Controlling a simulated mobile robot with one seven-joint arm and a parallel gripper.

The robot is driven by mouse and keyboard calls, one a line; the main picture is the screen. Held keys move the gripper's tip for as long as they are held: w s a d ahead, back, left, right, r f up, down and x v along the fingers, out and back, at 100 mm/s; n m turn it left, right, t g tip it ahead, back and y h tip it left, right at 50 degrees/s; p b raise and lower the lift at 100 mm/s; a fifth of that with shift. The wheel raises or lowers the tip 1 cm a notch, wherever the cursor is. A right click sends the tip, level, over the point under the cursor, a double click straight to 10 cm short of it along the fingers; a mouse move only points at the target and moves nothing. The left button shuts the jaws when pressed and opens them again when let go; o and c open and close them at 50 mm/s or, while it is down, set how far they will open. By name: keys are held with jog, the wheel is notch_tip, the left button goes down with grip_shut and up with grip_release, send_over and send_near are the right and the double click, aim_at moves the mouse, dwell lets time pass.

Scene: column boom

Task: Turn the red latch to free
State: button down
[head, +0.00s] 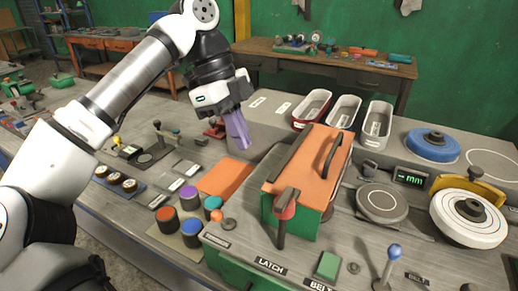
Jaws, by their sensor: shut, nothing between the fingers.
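The red latch (285,208) sits on the front of the orange-and-green box (312,165), above the "LATCH" label (270,266). Its dark lever points downward from the red part, and a brown block shows above it. My gripper (240,141) hangs up and to the left of the latch, apart from it, with its purple fingers pointing down. The fingers are shut and hold nothing. The arm comes in from the left and does not hide the latch.
A blue-knobbed lever (392,258) and a green button (328,265) are in front. Three trays (343,112) stand behind the box. Colored round pots (190,198) stand to the left. A white wheel (468,218) and a round plate (382,203) are at right.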

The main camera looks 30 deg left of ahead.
aim_at(286, 219)
jog(key=d+f+b, duration=0.7)
jog(key=f+b, duration=0.1)
jog(key=shift+d+f+b, duration=0.15)
jog(key=shift+d+b, duration=0.1)
jog(key=shift+b, duration=0.1)
jog(key=shift+s+d, duration=0.1)
jog(key=shift+d, duration=0.05)
dwell(0.4)
